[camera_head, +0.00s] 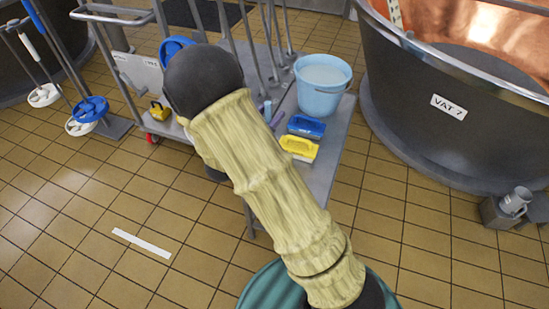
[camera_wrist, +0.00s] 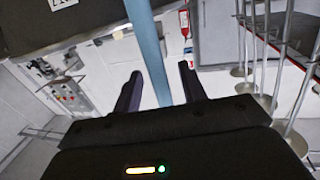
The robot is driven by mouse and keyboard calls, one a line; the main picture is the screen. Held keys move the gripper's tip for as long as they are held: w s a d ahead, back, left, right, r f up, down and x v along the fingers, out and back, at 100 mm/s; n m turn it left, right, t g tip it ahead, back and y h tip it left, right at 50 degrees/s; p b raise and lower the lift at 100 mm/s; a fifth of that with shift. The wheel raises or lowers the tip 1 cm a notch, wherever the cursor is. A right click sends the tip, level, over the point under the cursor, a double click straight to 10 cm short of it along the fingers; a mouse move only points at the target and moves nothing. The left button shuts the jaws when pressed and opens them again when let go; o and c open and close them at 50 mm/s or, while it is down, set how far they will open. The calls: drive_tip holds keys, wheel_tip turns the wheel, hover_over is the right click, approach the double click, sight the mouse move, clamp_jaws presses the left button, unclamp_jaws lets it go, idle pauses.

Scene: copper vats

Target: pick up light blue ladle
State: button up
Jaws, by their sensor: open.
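A light blue shaft (camera_wrist: 150,45), which looks like the ladle's handle, runs down from the top edge of the wrist view. It passes into the space between the two fingers of my gripper (camera_wrist: 160,88). The fingers are apart, with a gap visible on each side of the shaft. Whether the shaft is level with the fingertips or beyond them I cannot tell. The ladle's bowl is not visible in the wrist view.
A metal trolley (camera_head: 318,172) carries a light blue bucket (camera_head: 322,88), a blue brush (camera_head: 306,127) and a yellow brush (camera_head: 299,148). Several grey poles (camera_head: 272,45) stand behind. A large vat (camera_head: 450,135) is at right. Tiled floor is clear at lower left.

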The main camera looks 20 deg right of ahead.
drive_tip(key=shift+w+d, duration=0.5)
drive_tip(key=shift+w, duration=0.05)
clamp_jaws()
